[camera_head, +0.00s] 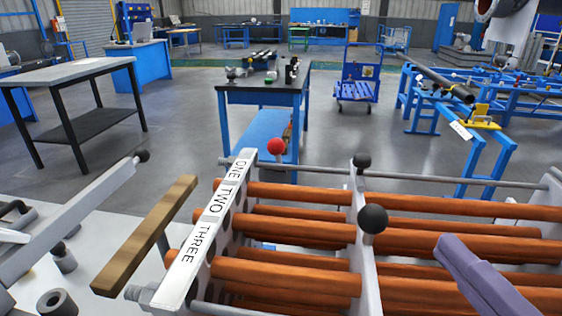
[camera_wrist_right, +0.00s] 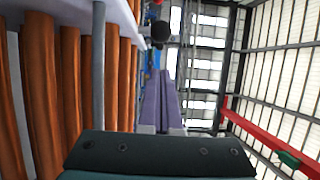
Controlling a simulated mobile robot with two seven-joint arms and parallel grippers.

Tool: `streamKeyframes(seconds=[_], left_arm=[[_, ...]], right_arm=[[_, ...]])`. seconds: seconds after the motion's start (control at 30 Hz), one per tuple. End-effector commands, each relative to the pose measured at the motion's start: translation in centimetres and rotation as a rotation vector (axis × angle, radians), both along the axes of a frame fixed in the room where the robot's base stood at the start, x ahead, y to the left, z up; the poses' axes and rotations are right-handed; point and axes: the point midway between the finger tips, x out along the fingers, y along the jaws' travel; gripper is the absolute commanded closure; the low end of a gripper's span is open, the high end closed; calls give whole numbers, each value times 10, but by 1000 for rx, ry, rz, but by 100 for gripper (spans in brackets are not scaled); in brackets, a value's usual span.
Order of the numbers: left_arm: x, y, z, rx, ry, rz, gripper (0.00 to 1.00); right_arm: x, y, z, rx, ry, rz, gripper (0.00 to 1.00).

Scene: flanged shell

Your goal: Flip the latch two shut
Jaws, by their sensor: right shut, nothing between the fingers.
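The white plate (camera_head: 208,228) of the shell rack carries the words ONE, TWO and THREE, with TWO in the middle. A red ball knob (camera_head: 276,147) stands beyond its ONE end. Two black ball knobs stand on the middle plate, a far one (camera_head: 361,161) and a nearer one (camera_head: 372,218). I cannot tell which part is latch two. My right gripper (camera_head: 447,243), with purple fingers, is shut and empty, right of the nearer black knob and apart from it. In the right wrist view the shut fingers (camera_wrist_right: 160,78) point toward a black knob (camera_wrist_right: 158,32). My left gripper is not in view.
Orange tubes (camera_head: 300,193) run across the rack on both sides of the middle plate. A brown bar (camera_head: 145,235) lies left of the labelled plate. A grey lever with a black ball (camera_head: 142,156) is farther left. A blue-legged table (camera_head: 265,95) stands behind.

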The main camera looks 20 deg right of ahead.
Motion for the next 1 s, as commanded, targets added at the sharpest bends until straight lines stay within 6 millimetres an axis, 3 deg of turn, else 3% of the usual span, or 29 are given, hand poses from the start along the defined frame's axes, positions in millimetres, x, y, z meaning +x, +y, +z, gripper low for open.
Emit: streamKeyframes(seconds=[0.23, 0.37, 0.8, 1.0], left_arm=[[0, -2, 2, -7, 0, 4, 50], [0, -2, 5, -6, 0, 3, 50], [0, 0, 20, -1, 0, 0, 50], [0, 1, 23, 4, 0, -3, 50]], right_arm=[[2, 0, 1, -2, -1, 1, 100], [12, -1, 2, -3, -2, 2, 100], [100, -15, 4, -3, -4, 1, 100], [128, -20, 2, -4, 0, 1, 100]])
